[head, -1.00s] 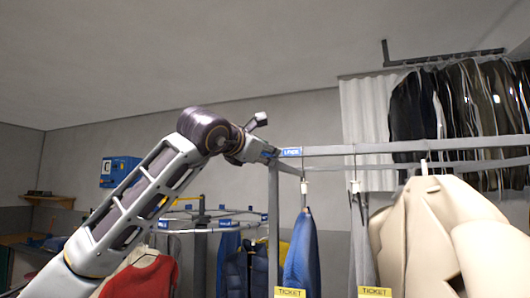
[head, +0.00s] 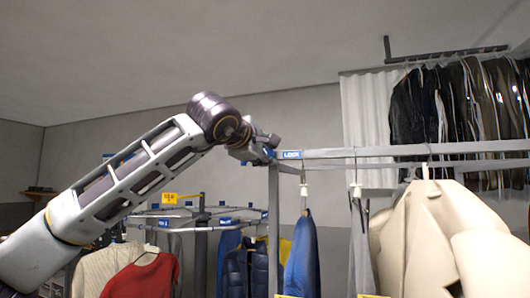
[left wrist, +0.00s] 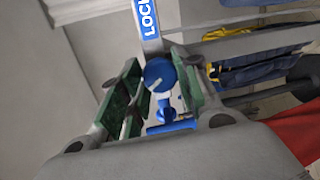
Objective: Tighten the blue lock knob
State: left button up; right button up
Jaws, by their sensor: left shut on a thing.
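The blue lock knob (left wrist: 160,75) is round with a white line across its face. In the left wrist view it sits between the green-padded fingers of my left gripper (left wrist: 162,88), which is shut on it. A blue label reading LOCK (left wrist: 148,18) is on the rail just beyond it. In the head view my left gripper (head: 262,150) is at the top left corner of the grey rack frame (head: 274,215), beside the LOCK label (head: 291,155). The knob is largely hidden by the gripper there. My right gripper is in neither view.
A cream coat (head: 435,235) and a blue garment (head: 302,258) hang from the rack. A round rail (head: 190,228) with clothes, including a red sweater (head: 145,278), stands behind my left arm. Bagged garments (head: 470,110) hang at the back right. Space above the rack is open.

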pick_arm(q)
jog(key=m, duration=0.3)
jog(key=shift+d+y, duration=0.1)
jog(key=shift+y, duration=0.3)
jog(key=shift+d+m+y, duration=0.1)
jog(key=shift+m+y, duration=0.4)
jog(key=shift+m, duration=0.8)
jog(key=o, duration=1)
jog(key=shift+s+r, duration=0.1)
jog(key=shift+s, duration=0.05)
jog(key=shift+s+a+r, duration=0.1)
jog(key=shift+s+a, duration=0.15)
jog(key=shift+s, duration=0.2)
jog(key=v, duration=1)
jog(key=shift+s+a, duration=0.1)
jog(key=shift+s, duration=0.35)
